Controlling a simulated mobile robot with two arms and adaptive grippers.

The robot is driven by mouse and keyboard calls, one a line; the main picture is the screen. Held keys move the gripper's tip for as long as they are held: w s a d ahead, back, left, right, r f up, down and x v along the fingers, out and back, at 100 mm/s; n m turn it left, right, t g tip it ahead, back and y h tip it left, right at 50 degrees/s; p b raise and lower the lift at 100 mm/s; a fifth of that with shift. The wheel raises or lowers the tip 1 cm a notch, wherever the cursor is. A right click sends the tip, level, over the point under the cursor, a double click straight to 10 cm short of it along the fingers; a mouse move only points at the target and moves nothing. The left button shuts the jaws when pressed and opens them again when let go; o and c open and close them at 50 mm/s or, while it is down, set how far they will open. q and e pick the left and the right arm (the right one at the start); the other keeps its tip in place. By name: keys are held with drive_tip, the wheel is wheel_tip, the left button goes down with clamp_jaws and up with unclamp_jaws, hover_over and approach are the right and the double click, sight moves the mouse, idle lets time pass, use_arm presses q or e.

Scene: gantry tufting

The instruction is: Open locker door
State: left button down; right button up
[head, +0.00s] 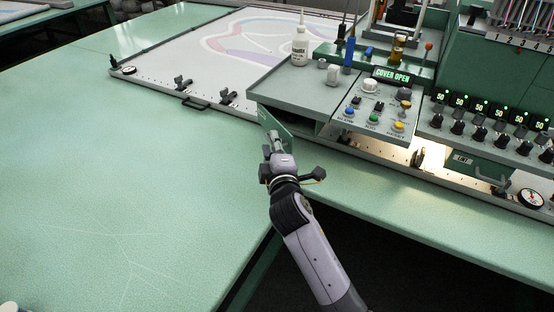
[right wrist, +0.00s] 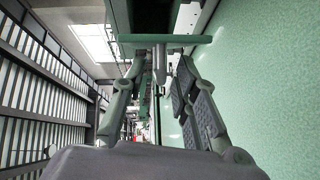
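A small green door panel (head: 274,121) stands out at the left end of the console, under its grey shelf, and looks swung outward. My right gripper (head: 273,142) is close in front of it. In the right wrist view the panel (right wrist: 190,40) shows edge-on as a green bar, with a grey handle (right wrist: 159,66) pointing towards me. The two fingers of my right gripper (right wrist: 160,78) stand on either side of the handle, with gaps visible, so it looks open around it. My left gripper is not in view.
The grey shelf (head: 322,98) overhangs the panel and carries a white bottle (head: 300,46). A control panel (head: 374,106) reading "COVER OPEN" is to the right. A framed sheet (head: 215,50) with clamps lies behind.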

drive_tip(key=s+d, duration=0.1)
drive_tip(key=s, duration=0.9)
drive_tip(key=shift+d+r, duration=0.3)
drive_tip(key=shift+r, duration=0.15)
drive_tip(key=shift+c, duration=0.2)
drive_tip(key=shift+w+f, duration=0.1)
drive_tip(key=shift+f, duration=0.1)
drive_tip(key=shift+c, duration=0.7)
drive_tip(key=f+m, duration=0.2)
drive_tip(key=w+d+f+m+g+y+b, duration=0.1)
drive_tip(key=m, duration=0.1)
drive_tip(key=w+d+f+m+g+y+b, duration=0.1)
drive_tip(key=f+m, duration=0.1)
drive_tip(key=shift+w+d+f+m, duration=0.2)
drive_tip(key=shift+w+f+m, duration=0.05)
drive_tip(key=shift+f+m, duration=0.1)
clamp_jaws()
drive_tip(key=w+d+r+m+g+y+b, duration=0.1)
drive_tip(key=w+d+r+m+y+b, duration=0.25)
drive_tip(key=m, duration=0.65)
drive_tip(key=d+r+m+g+y+b, duration=0.1)
drive_tip(key=d+r+m+y, duration=0.1)
drive_tip(key=d+m+y, duration=0.6)
drive_tip(key=w+a+m+h+p, duration=0.1)
drive_tip(key=w+a+m+h, duration=0.1)
drive_tip(key=w+a, duration=0.5)
drive_tip(key=shift+a+h, duration=0.75)
drive_tip(key=shift+a, duration=0.2)
